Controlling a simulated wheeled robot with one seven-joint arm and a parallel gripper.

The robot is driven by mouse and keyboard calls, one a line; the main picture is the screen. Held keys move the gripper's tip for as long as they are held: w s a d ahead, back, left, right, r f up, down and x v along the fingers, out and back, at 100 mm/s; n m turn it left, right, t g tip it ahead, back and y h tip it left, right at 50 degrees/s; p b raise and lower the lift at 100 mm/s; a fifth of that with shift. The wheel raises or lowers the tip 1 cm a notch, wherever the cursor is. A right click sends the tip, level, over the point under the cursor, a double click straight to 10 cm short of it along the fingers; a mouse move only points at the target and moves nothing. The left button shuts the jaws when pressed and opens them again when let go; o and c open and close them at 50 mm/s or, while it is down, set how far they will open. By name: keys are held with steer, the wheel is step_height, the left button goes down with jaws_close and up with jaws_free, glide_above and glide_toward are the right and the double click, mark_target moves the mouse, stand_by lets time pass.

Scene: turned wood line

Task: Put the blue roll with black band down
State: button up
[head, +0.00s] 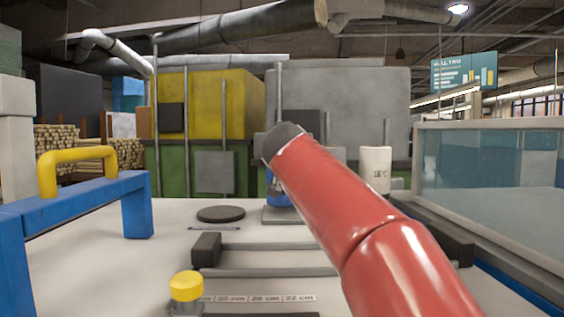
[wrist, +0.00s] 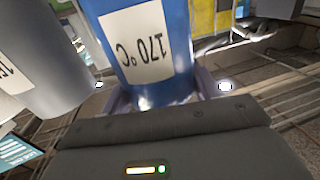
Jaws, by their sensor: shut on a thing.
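A blue roll (wrist: 150,75) with a white label reading 170 °C, upside down in the wrist view, stands between the fingers of my gripper (wrist: 160,98). My gripper is shut on it. No black band shows on the visible part of the roll. In the head view a small part of the blue roll (head: 274,192) shows left of my red arm, just over a grey plate (head: 283,217). My arm hides the rest, and I cannot tell whether the roll touches the plate.
A white labelled cylinder (head: 375,168) stands right of my arm; a pale labelled cylinder (wrist: 40,60) is close left in the wrist view. A dark disc (head: 221,213), grey rails (head: 275,246), a yellow knob (head: 186,286) and a blue frame (head: 137,205) stand on the pale table.

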steer(key=shift+f, duration=0.75)
steer(key=shift+f+b, duration=0.1)
steer(key=shift+b, duration=0.25)
steer(key=o, duration=1.4)
steer(key=s+b, duration=0.3)
steer(key=s, duration=0.9)
steer(key=shift+r, duration=0.2)
